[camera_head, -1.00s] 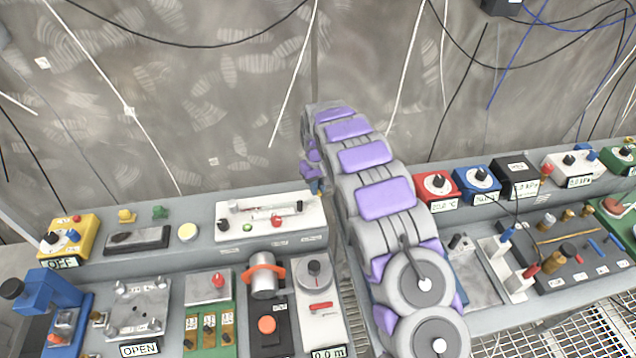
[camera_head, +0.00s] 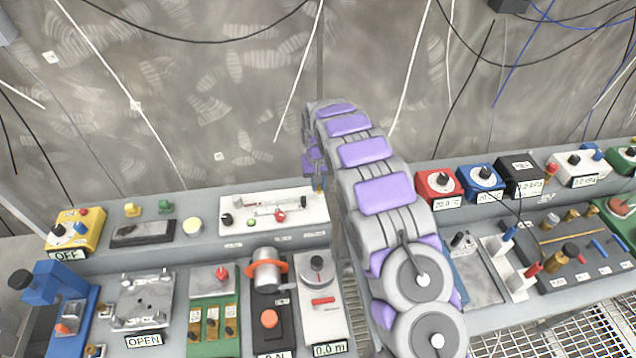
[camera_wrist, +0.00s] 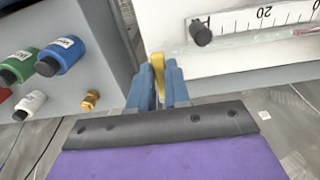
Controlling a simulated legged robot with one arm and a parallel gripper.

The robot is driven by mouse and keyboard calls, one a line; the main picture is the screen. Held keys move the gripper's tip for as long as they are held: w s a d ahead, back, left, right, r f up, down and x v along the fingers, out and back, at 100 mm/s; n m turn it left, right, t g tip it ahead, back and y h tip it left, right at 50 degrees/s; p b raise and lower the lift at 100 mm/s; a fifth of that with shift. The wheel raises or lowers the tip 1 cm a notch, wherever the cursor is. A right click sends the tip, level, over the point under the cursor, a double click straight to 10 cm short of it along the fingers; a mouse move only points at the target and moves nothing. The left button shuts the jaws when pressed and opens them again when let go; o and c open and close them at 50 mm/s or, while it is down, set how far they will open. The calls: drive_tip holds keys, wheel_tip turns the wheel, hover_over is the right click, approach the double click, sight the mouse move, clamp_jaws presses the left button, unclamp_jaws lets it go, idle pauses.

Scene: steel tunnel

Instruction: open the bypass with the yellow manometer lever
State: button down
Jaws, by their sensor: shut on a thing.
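The white manometer panel (camera_head: 262,213) stands on the rear shelf, left of my arm in the head view. It has a glass tube, a black knob and a red knob. In the wrist view the panel (camera_wrist: 165,25) is at the top right with a numbered scale and a black knob. My gripper (camera_wrist: 158,88) has blue fingers shut on the yellow lever (camera_wrist: 157,65), which stands upright between them at the panel's edge. In the head view my gripper (camera_head: 318,184) is mostly hidden behind my arm, at the panel's right end.
A yellow box (camera_head: 75,231) marked OFF stands left on the same shelf. Red (camera_head: 437,189) and blue (camera_head: 482,184) boxes stand right of my arm. In the wrist view, green (camera_wrist: 18,65) and blue (camera_wrist: 60,56) plugs lie left of the fingers. Cables hang along the wall.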

sight(318, 187)
drive_tip(key=shift+s+f, duration=0.1)
drive_tip(key=c, duration=1.1)
unclamp_jaws()
wheel_tip(318, 187, up, 17)
drive_tip(key=shift+a+r+p, duration=0.1)
drive_tip(key=shift+r+p, duration=0.1)
drive_tip(key=shift+p, duration=0.35)
